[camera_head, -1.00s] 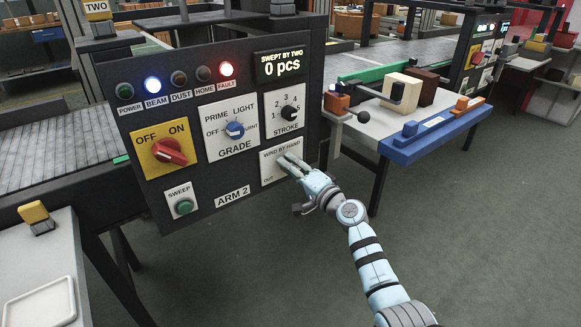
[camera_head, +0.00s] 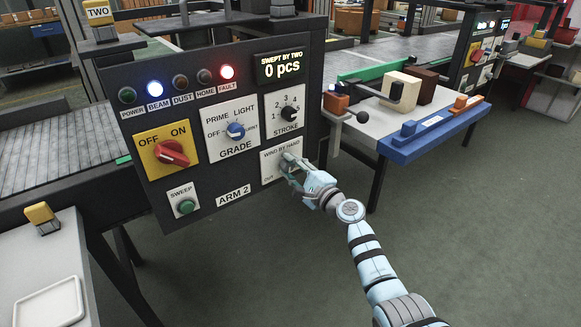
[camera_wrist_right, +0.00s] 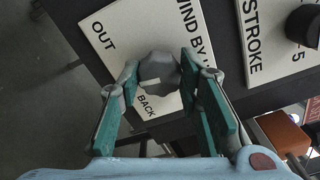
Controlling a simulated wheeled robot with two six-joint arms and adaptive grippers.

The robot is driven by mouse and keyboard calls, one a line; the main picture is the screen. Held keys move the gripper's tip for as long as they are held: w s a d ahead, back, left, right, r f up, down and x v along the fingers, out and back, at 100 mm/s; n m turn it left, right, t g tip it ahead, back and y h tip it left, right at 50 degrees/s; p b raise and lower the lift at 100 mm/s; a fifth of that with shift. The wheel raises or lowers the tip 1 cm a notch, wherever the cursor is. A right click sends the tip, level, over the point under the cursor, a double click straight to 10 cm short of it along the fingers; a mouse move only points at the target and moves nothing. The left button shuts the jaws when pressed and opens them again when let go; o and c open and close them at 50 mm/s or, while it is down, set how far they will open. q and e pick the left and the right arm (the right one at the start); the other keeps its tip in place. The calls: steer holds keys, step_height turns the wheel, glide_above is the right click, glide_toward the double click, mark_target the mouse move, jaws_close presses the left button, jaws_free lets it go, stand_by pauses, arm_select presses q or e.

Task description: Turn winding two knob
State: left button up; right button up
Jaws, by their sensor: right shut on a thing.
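The wind-by-hand plate (camera_head: 270,175) is a white label at the lower right of the dark ARM 2 panel. It also shows in the right wrist view (camera_wrist_right: 110,58), with OUT and BACK printed on it. The grey faceted winding knob (camera_wrist_right: 158,68) sits on this plate, and a short pale mark shows on its face. My right gripper (camera_head: 288,163) is at the plate, its fingers on either side of the knob in the right wrist view (camera_wrist_right: 160,74), shut on it. In the head view the gripper mostly hides the knob. My left gripper is not in view.
The stroke knob (camera_head: 289,114) is just above, and the blue grade knob (camera_head: 235,131) is to the left. A red switch (camera_head: 172,153) and green sweep button (camera_head: 186,206) sit further left. The floor in front is clear.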

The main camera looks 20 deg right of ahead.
steer(key=shift+f, duration=0.15)
stand_by(0.3)
steer(key=o, duration=1.1)
steer(key=shift+o, duration=0.2)
steer(key=v, duration=1.2)
steer(key=shift+s, duration=0.1)
